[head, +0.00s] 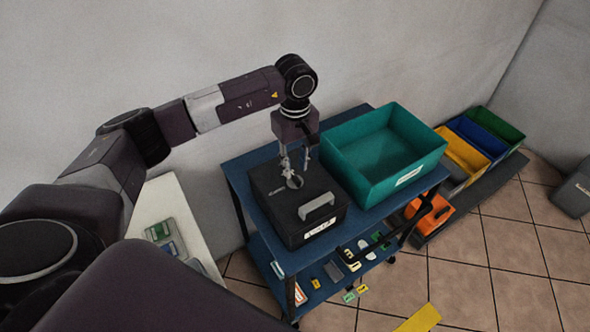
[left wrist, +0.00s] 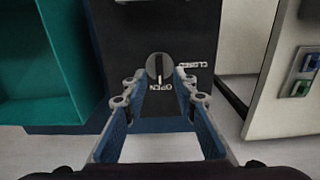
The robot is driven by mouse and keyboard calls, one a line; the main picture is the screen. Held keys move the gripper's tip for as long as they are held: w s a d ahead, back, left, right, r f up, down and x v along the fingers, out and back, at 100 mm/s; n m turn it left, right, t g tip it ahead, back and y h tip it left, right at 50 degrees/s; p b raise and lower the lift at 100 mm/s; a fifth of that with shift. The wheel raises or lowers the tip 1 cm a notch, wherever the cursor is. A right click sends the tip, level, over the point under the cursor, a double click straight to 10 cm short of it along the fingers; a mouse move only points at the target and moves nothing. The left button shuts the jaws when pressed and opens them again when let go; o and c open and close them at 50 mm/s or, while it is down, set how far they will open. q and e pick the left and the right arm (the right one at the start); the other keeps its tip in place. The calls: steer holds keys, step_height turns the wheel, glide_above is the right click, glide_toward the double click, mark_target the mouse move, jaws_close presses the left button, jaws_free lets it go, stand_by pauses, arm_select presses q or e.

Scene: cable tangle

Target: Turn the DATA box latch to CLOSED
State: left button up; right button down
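The black DATA box (head: 275,215) sits on the blue cart's top, with a grey handle and a white label toward the front. In the left wrist view its round latch knob (left wrist: 159,68) shows on the black face (left wrist: 130,40). The knob's light pointer line points down toward the word OPEN; the word CLOSED is to the right. My left gripper (left wrist: 160,101) is open, its two blue-lined fingers spread either side of the knob's line, empty. In the head view the left gripper (head: 293,172) hangs over the box's back part. My right gripper is not in view.
A teal bin (head: 372,150) stands close to the right of the box on the cart (head: 240,178). Small items lie on the lower shelf. Yellow, blue and green bins stand at right, with an orange box (head: 430,212). A white table (head: 165,200) is at left.

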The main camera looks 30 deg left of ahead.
mark_target(295, 176)
arm_select(q)
steer(key=shift+w+f+p, duration=0.1)
steer(key=shift+f+p, duration=0.3)
steer(key=shift+f, duration=1.5)
jaws_close()
